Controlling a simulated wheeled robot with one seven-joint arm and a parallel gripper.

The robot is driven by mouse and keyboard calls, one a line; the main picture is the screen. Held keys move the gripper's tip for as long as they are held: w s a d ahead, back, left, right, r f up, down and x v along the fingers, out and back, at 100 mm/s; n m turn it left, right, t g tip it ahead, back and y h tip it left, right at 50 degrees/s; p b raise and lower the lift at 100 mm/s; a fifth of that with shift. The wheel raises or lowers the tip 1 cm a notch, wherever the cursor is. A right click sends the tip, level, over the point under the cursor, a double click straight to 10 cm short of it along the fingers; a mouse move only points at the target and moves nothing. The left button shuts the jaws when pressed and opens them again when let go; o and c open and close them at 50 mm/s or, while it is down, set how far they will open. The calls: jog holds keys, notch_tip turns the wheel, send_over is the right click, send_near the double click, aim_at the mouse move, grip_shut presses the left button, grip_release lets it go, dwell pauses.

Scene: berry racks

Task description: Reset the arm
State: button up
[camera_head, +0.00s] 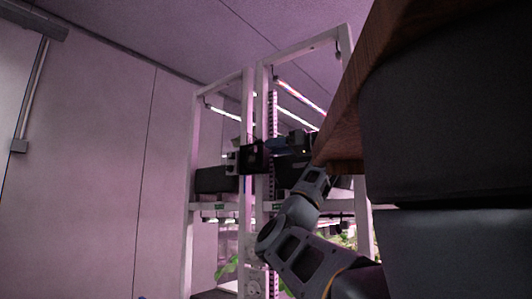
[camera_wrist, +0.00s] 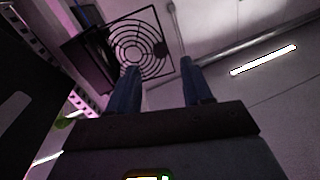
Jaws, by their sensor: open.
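My gripper (camera_wrist: 160,72) shows in the wrist view with its two dark blue fingers apart and nothing between them. The fingers point up toward the ceiling. In the head view my grey arm (camera_head: 298,214) bends up from the bottom, in front of the white rack (camera_head: 248,110).
The wood-coloured slab (camera_head: 362,95) and a large dark grey body (camera_head: 450,110) fill the right of the head view. Green plants (camera_head: 228,268) show low in the rack. A round fan grille (camera_wrist: 139,44) lies beyond my fingers.

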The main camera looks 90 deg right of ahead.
jog(key=shift+v, duration=0.95)
jog(key=shift+w, duration=0.1)
